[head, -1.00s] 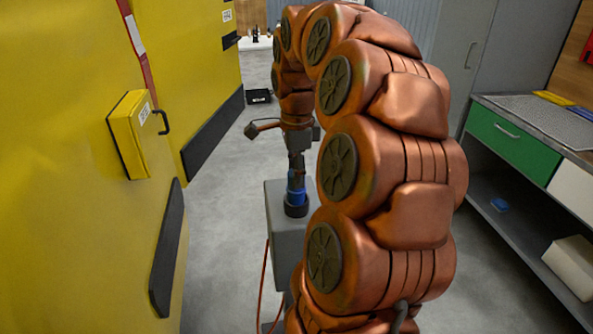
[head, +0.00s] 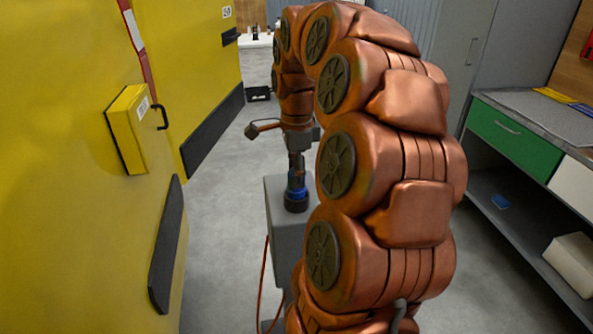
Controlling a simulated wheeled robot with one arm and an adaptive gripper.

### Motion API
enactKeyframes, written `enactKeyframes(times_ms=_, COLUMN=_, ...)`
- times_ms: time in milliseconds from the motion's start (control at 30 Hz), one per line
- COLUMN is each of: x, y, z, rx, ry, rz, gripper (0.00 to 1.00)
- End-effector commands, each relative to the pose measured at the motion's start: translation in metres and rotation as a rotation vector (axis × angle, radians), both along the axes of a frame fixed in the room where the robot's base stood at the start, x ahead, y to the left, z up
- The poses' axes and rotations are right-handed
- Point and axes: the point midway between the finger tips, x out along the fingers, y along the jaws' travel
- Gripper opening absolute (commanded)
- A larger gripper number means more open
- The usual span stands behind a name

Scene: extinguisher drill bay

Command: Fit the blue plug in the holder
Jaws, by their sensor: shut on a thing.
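The blue plug (head: 296,181) is upright at the black holder (head: 297,201), which stands on top of a grey pedestal (head: 277,217). My gripper (head: 297,172) points straight down from the arm and is shut on the plug's upper part. The plug's lower end is hidden inside or behind the holder's rim, so I cannot tell how deep it sits. My arm's large copper links hide the right side of the pedestal.
Yellow panels with a yellow box (head: 130,130) and black bumpers stand close on the left. A workbench (head: 515,110) with a green drawer and a lower shelf is on the right. An orange cable (head: 264,275) hangs beside the pedestal. Grey floor is clear between.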

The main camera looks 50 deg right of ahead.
Motion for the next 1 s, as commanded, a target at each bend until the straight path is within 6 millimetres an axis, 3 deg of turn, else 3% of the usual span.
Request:
enactKeyframes(times_ms=367, x=0.0000, y=-0.0001, z=-0.0027, rx=-0.001, ry=-0.001, rz=0.000, gripper=0.01)
enactKeyframes(times_ms=400, x=0.0001, y=-0.0001, z=-0.0027, rx=-0.001, ry=-0.001, rz=0.000, gripper=0.44)
enactKeyframes(times_ms=667, x=0.0000, y=0.0000, z=-0.0029, rx=0.000, ry=0.000, rz=0.000, gripper=0.71)
enactKeyframes(times_ms=1000, x=0.0000, y=0.0000, z=-0.0022, rx=0.000, ry=0.000, rz=0.000, gripper=0.72)
